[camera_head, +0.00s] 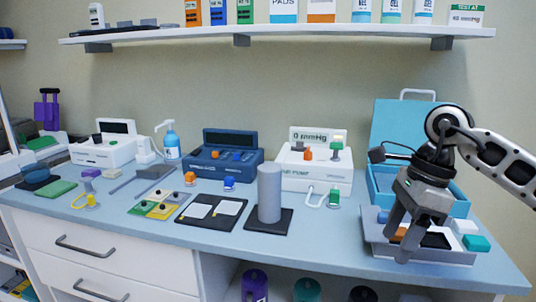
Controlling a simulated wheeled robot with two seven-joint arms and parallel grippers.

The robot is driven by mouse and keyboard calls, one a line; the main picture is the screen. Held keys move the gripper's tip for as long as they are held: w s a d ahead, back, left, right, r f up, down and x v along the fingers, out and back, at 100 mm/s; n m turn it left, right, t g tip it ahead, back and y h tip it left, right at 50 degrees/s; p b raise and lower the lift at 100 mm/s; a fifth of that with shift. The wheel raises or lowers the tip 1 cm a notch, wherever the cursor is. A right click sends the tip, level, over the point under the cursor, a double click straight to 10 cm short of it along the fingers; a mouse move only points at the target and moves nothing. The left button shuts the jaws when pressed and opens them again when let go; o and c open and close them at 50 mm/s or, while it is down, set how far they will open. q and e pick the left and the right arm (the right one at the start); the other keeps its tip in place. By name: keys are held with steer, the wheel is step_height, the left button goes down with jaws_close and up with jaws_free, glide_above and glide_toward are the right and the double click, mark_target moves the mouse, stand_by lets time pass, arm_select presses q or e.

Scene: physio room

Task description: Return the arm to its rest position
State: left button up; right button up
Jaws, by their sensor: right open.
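My right arm comes in from the right edge. Its gripper (400,236) points down over the grey tray (440,256) at the right of the counter. The fingers are apart and I see nothing held between them. I cannot tell whether the fingertips touch the tray. The gripper hides part of the tray and of the open blue case (400,130) behind it. My left gripper is not in view.
A shelf (280,35) with boxes runs above.

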steer(key=s+a+m+t+y+p, duration=0.15)
steer(key=s+a+m+y, duration=0.25)
steer(key=a+m+y, duration=0.45)
steer(key=s+a+m+t+y, duration=0.2)
steer(key=s+a+m+y, duration=0.3)
steer(key=a+y, duration=0.7)
steer(key=w+d+f+m+t+h, duration=0.1)
steer(key=d+f+m+t+h, duration=0.3)
steer(key=f+m+t+h, duration=0.7)
steer(key=w+d+f+m+t+h, duration=0.1)
steer(key=d+f+m+t+h, duration=0.3)
steer(key=m, duration=1.4)
steer(key=s+d+f+m+g+h, duration=0.4)
steer(key=s+f+m+g, duration=0.3)
steer(key=s+f, duration=0.4)
steer(key=shift+d+f+m+h+p, duration=0.15)
steer(key=shift+f+m+h+p, duration=0.2)
steer(key=shift+h, duration=0.2)
